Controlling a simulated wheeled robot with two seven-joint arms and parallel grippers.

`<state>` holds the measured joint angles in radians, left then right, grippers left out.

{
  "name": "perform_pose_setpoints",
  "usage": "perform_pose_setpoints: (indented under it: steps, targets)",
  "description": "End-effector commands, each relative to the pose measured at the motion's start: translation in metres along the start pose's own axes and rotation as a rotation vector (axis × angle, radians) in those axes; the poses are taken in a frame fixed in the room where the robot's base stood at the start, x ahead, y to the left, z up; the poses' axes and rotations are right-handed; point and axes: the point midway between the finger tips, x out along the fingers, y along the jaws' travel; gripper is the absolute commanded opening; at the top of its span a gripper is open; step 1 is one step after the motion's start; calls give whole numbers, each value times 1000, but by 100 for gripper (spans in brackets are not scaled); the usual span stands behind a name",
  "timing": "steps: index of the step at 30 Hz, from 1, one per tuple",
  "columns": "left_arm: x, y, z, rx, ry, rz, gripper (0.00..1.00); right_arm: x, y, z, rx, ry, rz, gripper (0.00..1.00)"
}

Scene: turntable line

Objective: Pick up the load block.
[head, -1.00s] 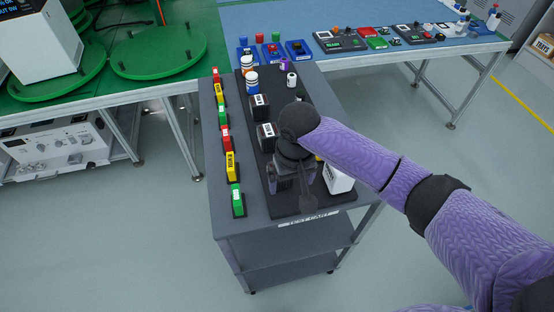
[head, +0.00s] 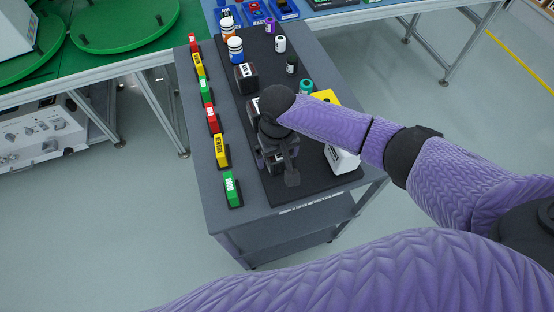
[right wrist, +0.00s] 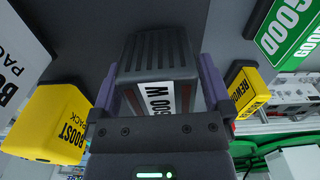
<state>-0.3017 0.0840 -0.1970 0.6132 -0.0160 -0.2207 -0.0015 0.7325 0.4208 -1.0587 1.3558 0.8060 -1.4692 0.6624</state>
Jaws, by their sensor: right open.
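The load block is a dark grey block (right wrist: 158,55) with a ribbed top and a white label ending in "W". In the right wrist view it stands between the two fingers of my right gripper (right wrist: 160,92). The fingers are open, one on each side of it; I cannot tell whether they touch it. In the head view my right gripper (head: 275,155) is low over the near part of the cart's black mat and hides the block there. My left gripper is not in view.
The grey cart (head: 200,150) has a row of red, yellow and green tags along its left edge. Another dark labelled block (head: 246,78) stands behind the gripper. A white pack (head: 342,158) and a yellow boost pack (right wrist: 50,122) stand close beside it.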

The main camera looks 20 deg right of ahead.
Motion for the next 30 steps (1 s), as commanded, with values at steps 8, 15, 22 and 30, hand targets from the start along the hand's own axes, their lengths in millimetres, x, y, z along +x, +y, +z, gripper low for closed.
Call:
perform_pose_setpoints:
  steps: [8,15,22,30]
  targets:
    - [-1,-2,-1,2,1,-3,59,-1,0,0,0,1,0,79]
    - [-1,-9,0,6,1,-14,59,-1,0,0,0,1,0,28]
    - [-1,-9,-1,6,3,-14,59,-1,0,0,0,1,0,0]
    - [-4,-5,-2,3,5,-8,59,-8,0,-1,0,3,-1,0]
